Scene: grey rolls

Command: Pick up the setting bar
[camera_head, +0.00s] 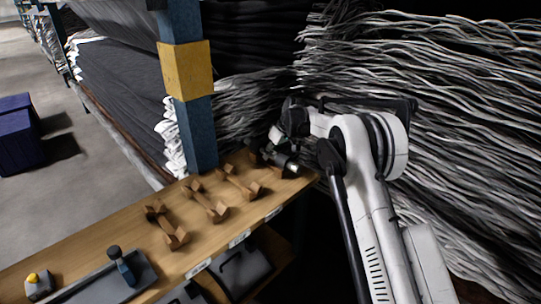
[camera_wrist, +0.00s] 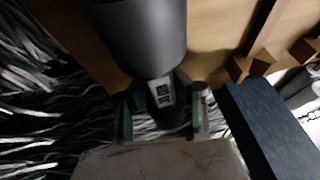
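The setting bar, a dark grey cylinder (camera_wrist: 140,38) with a printed code label and a narrower black end, fills the top middle of the wrist view. In the head view a dark bar (camera_head: 284,162) lies at the far right end of the wooden shelf, partly hidden by my wrist. My gripper (camera_wrist: 160,118) has green-edged fingers on either side of the narrow black end. Gaps show between the fingers and that end, so it looks open around the bar. In the head view my gripper (camera_head: 280,146) is small and dark at the bar, its fingers unclear.
Several wooden cradles (camera_head: 203,199) stand empty along the shelf (camera_head: 110,234). A blue post (camera_head: 198,130) with a yellow band rises close to my gripper. A grey tray (camera_head: 115,285) lies at the near left. Bundles of wires (camera_head: 450,130) fill the right side.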

